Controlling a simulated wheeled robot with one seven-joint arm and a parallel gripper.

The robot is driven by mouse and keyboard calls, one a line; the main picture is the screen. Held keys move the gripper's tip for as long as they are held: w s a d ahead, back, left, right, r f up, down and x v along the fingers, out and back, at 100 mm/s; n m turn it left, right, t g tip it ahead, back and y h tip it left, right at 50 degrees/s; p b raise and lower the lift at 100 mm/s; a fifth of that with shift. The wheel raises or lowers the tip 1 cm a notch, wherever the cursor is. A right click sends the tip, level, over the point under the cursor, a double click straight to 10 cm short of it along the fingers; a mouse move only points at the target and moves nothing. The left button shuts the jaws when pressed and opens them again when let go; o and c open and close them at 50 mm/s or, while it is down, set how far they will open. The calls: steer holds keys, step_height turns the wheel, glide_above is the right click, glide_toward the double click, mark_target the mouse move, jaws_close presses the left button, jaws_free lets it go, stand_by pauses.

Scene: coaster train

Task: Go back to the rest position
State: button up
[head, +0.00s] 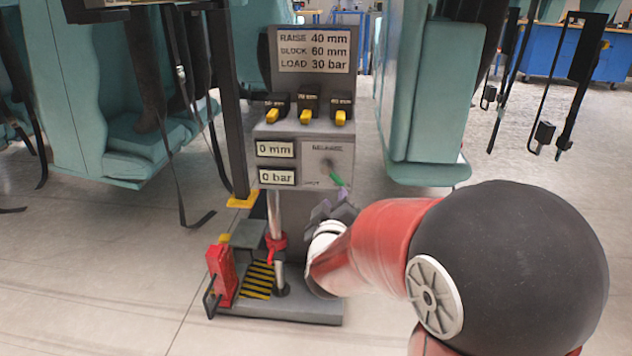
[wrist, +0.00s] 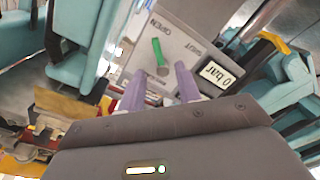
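My gripper (head: 334,207) is at the front of the grey jack stand (head: 311,129), just below the green lever (head: 336,180) on its valve panel. In the wrist view, the two purple fingers of my gripper (wrist: 160,72) are apart with a gap between them. My arm reaches in from the right in the head view and hides the stand's lower right part.
The displays read 0 mm (head: 276,149) and 0 bar (head: 277,177). Three yellow-tipped blocks (head: 308,111) sit on the stand. A red block with a handle (head: 221,276) is at its base. Teal seats (head: 425,100) with hanging straps flank the stand. Floor is open at front left.

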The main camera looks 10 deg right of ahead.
steer(key=s+r+m+g+y+p, duration=0.1)
steer(key=s+r+m+g+p, duration=0.1)
steer(key=s, duration=0.7)
steer(key=s+a+r+m+g+y+p, duration=0.1)
steer(key=s+r+g+y+p, duration=0.1)
steer(key=s+g, duration=0.3)
steer(key=s+a+r+m+g+y+p, duration=0.1)
steer(key=s+g+p, duration=0.3)
steer(key=s, duration=1)
steer(key=shift+r+m+y, duration=0.55)
steer(key=shift+m+y, duration=0.05)
steer(key=shift+m, duration=0.2)
stand_by(0.3)
